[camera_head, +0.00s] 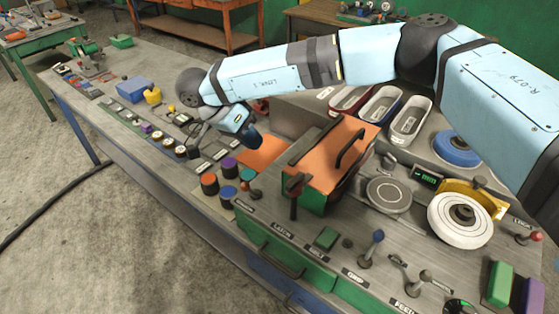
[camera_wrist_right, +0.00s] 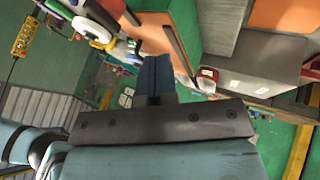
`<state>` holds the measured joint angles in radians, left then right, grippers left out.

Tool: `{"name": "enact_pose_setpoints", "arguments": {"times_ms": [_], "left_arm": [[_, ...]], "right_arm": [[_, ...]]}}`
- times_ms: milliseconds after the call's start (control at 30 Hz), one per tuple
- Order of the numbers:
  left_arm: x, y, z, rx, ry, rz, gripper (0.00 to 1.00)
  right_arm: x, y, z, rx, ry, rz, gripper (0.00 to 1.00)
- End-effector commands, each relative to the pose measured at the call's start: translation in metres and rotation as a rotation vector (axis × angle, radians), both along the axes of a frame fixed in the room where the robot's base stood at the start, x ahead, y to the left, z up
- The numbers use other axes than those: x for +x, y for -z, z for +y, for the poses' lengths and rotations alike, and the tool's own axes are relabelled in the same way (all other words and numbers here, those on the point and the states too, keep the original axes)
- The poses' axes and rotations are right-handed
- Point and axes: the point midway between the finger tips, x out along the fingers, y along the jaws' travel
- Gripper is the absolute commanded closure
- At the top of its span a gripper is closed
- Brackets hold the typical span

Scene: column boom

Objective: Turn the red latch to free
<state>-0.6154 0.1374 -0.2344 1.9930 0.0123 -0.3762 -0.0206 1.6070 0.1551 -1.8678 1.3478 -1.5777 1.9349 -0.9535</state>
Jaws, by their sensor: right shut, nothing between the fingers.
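My right gripper (camera_head: 252,137) is shut and empty, left of and behind the box, apart from the latch. In the right wrist view its blue fingers (camera_wrist_right: 155,78) are together with nothing between them. The orange lid also shows there (camera_wrist_right: 156,32), but I cannot make out the latch surely. My left gripper is not in view.
An orange mat (camera_head: 258,154) and several coloured knobs (camera_head: 210,184) lie left of the box. A blue-knobbed lever (camera_head: 372,248) and a green block (camera_head: 326,238) stand right of the latch. A white wheel (camera_head: 448,222) is farther right. My right arm spans above the trays (camera_head: 381,104).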

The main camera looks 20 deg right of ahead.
Motion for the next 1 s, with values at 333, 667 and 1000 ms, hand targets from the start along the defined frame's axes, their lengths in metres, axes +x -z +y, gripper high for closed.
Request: {"name": "enact_pose_setpoints", "arguments": {"times_ms": [333, 667, 1000], "left_arm": [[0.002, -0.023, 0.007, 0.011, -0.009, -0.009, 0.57], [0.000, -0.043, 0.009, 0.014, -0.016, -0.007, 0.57], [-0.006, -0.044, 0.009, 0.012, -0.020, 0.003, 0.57]], "right_arm": [[-0.010, 0.049, -0.038, 0.001, 0.003, 0.005, 1.00], [-0.035, 0.073, -0.072, 0.003, 0.001, 0.003, 1.00], [-0.046, 0.077, -0.080, 0.003, 0.001, 0.002, 1.00]]}}
